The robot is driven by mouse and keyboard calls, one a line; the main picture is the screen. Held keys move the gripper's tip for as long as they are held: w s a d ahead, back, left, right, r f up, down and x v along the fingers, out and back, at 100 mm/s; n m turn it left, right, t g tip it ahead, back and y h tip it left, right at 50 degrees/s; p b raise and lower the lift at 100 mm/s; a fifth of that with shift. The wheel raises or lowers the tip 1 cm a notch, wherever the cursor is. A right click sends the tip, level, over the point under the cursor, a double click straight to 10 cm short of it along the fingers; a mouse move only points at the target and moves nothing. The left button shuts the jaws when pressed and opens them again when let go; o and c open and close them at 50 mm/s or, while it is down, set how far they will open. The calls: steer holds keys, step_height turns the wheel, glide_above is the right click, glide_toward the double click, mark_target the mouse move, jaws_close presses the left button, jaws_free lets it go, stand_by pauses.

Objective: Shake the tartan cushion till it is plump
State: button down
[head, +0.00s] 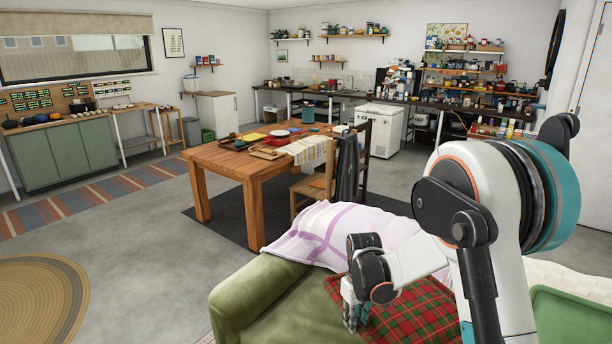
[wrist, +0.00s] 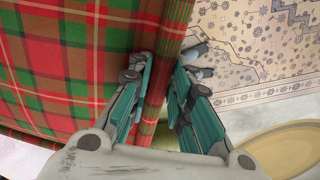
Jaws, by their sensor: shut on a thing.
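The tartan cushion (head: 410,315), red and green check, is at the green sofa in the lower part of the head view. In the wrist view the cushion (wrist: 75,60) fills the left side, with its edge running between the fingers. My gripper (wrist: 160,100) is shut on that edge, one teal finger on each side. In the head view my gripper (head: 354,305) points down at the cushion's left side, and my arm covers part of the cushion. Whether the cushion rests on the seat or hangs clear of it I cannot tell.
The green sofa (head: 245,297) has a white and lilac blanket (head: 318,232) over its back. Behind it stand a wooden table (head: 232,160) with several items and chairs. A patterned rug (wrist: 255,45) shows in the wrist view. Open floor (head: 150,235) lies to the left.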

mark_target(385, 343)
steer(key=s+d+m, duration=0.1)
steer(key=s, duration=0.1)
steer(key=s+d+r+m, duration=0.1)
steer(key=s+d+m, duration=0.1)
steer(key=s, duration=0.1)
steer(key=s+d+m+b, duration=0.1)
steer(key=s+d, duration=0.1)
steer(key=shift+s+d+r+m, duration=0.2)
steer(key=shift+s+m, duration=0.1)
steer(key=shift+s, duration=0.1)
step_height(385, 343, up, 8)
steer(key=s+f, duration=0.1)
steer(key=shift+m, duration=0.3)
steer(key=f, duration=0.7)
steer(key=shift+w+d+f, duration=0.15)
steer(key=shift+w+d, duration=0.1)
steer(key=shift+d, duration=0.05)
step_height(385, 343, up, 8)
steer(key=s, duration=0.1)
steer(key=f, duration=0.5)
steer(key=w+f, duration=0.1)
steer(key=f, duration=0.1)
steer(key=shift+f, duration=0.4)
step_height(385, 343, up, 7)
steer(key=s, duration=0.1)
steer(key=f, duration=0.4)
steer(key=w+f, duration=0.1)
steer(key=f, duration=0.2)
steer(key=shift+s+r, duration=0.2)
steer(key=shift+s, duration=0.15)
